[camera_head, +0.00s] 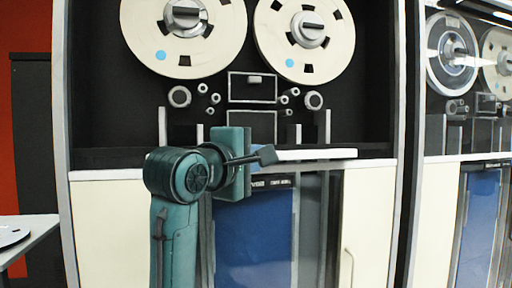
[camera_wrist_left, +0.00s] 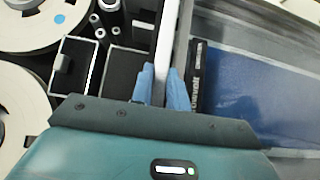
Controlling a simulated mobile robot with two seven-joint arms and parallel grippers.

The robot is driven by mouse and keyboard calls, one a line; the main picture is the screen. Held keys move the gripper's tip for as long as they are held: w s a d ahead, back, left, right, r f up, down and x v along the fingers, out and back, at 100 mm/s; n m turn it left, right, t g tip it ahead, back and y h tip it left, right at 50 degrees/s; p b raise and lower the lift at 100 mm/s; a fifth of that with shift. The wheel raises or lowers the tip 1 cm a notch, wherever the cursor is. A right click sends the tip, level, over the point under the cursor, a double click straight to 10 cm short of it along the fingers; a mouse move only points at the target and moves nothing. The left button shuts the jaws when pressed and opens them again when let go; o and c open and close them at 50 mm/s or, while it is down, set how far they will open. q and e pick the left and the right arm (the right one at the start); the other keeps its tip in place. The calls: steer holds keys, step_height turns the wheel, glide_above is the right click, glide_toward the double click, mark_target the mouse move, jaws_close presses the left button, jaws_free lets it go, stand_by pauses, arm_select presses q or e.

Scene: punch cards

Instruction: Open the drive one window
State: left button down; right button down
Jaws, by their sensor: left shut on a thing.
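Drive one is the near tape drive, with two cream reels (camera_head: 184,38) in its dark upper bay and a blue panel below. A pale horizontal rail (camera_head: 318,154) runs along the bottom of the bay; I take it for the window's lower edge. My left gripper (camera_head: 264,156) is at this rail, left of its bare part, and its hand hides the rest. In the left wrist view, the blue fingers of my left gripper (camera_wrist_left: 163,88) are shut on the pale rail (camera_wrist_left: 165,40). I cannot clearly see any glass over the reels. My right gripper is not in view.
A second tape drive (camera_head: 486,165) stands at the right, with reflections over its reels. Cream lower panels (camera_head: 368,225) flank the blue panel (camera_head: 255,240). A table edge (camera_head: 25,240) shows at the lower left.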

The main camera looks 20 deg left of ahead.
arm_select(q)
steer(key=shift+f, duration=0.25)
steer(key=c, duration=1.4)
jaws_free()
steer(key=shift+o, duration=0.2)
steer(key=s+a+p, duration=0.1)
steer(key=s+a, duration=0.1)
steer(key=s, duration=1.1)
steer(key=shift+a+p, duration=0.25)
steer(key=shift+p, duration=0.05)
